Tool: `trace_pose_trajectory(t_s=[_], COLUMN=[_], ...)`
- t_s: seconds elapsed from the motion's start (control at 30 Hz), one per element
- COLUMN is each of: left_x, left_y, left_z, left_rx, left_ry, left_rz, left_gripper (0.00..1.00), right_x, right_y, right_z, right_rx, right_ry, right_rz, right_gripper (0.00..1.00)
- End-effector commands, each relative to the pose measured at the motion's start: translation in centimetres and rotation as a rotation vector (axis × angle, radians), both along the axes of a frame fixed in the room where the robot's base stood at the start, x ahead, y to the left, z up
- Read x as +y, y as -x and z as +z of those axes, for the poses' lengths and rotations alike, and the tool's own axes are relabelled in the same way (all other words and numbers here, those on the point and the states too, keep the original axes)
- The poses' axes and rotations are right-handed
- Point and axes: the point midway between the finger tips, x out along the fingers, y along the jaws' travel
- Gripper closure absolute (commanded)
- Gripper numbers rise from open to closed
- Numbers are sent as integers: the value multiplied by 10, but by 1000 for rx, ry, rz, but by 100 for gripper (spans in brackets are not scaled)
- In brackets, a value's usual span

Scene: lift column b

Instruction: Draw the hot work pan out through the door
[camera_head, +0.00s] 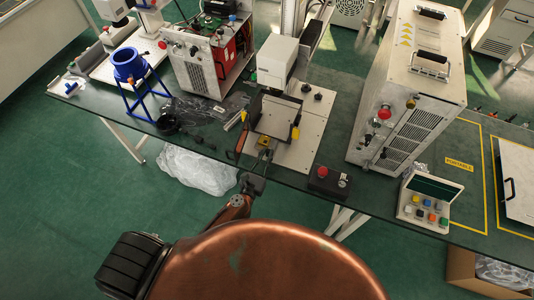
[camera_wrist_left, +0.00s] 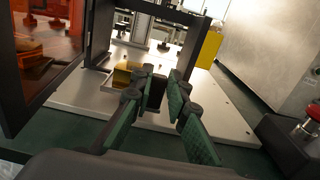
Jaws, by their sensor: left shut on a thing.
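The hot work pan (camera_head: 264,141), a small brass-yellow piece, is at the front of the white machine (camera_head: 277,62), at its dark-framed doorway. In the left wrist view the pan (camera_wrist_left: 124,74) shows partly behind my left finger, low in the dark frame. The door (camera_wrist_left: 38,55), with an orange see-through pane, stands open at the left. My left gripper (camera_head: 261,155) reaches in from the front. Its green-padded fingers (camera_wrist_left: 163,86) are closed on the pan, though the grip itself is mostly hidden. My right gripper is not in view.
A control box with a red button (camera_head: 327,181) stands right of the machine's base plate. A large grey cabinet (camera_head: 410,85) is further right. A blue funnel stand (camera_head: 132,72) and black cables lie left. The table's front edge runs below the gripper.

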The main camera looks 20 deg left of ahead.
Motion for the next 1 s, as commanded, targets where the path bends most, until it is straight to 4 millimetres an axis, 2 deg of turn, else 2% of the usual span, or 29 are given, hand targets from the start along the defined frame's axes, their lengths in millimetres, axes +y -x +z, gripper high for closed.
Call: trace_pose_trajectory(t_s=[1.0], left_x=[1], left_y=[27], left_z=[2], left_rx=[-4], left_ry=[0], left_rz=[0], left_gripper=[100], right_x=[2], right_y=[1], right_z=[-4], right_rx=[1], right_ry=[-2], right_rz=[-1], right_gripper=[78])
